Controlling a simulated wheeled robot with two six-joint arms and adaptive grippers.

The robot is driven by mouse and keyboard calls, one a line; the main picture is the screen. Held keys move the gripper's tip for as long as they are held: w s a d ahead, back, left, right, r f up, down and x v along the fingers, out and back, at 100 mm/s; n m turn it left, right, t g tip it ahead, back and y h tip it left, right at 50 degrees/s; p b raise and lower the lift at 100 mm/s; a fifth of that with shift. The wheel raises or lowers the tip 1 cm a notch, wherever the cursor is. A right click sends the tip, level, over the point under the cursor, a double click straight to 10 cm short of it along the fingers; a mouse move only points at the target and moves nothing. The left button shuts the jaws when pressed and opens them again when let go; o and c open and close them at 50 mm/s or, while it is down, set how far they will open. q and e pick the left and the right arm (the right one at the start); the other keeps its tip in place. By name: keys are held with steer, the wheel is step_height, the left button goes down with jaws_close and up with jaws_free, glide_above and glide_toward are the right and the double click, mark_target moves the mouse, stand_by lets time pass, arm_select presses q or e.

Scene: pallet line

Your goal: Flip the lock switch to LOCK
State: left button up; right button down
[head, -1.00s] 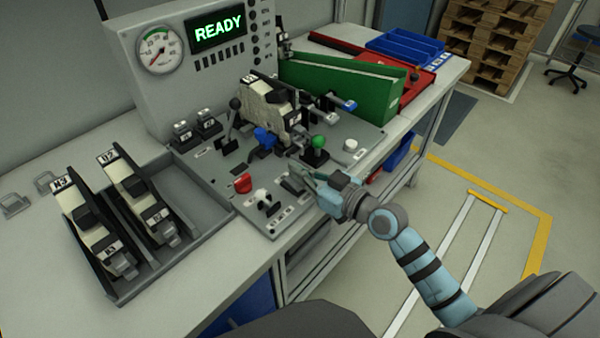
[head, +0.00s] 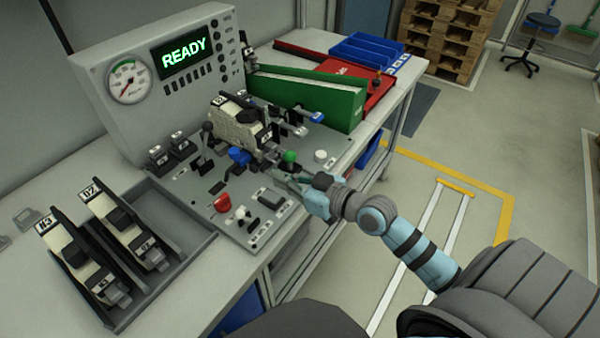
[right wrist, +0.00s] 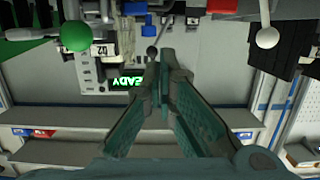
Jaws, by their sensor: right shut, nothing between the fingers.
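The grey control panel (head: 205,190) carries several switches. A small white-tipped lever (head: 240,213), a black switch (head: 253,223) and a flat dark rocker (head: 272,198) sit along its front part. I cannot read their labels, so I cannot tell which is the lock switch. My right gripper (head: 277,175) is shut and empty, just in front of the green knob (head: 289,157) and behind the rocker. In the right wrist view, upside down, the closed fingers (right wrist: 164,54) point toward the panel display, with the green knob (right wrist: 75,36) to the left. My left gripper is not in view.
The display (head: 182,57) reads READY. A red knob (head: 222,203), a blue handle (head: 238,156) and a white button (head: 320,156) are nearby. A tray (head: 195,250) with two pallet-like units is at left. A green bin (head: 320,103) stands behind.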

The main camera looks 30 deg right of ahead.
steer(key=p+v, duration=0.1)
steer(key=v, duration=0.2)
steer(key=r+p+v, duration=0.1)
steer(key=v, duration=0.1)
steer(key=shift+s+d+r, duration=0.1)
steer(key=shift+s, duration=0.2)
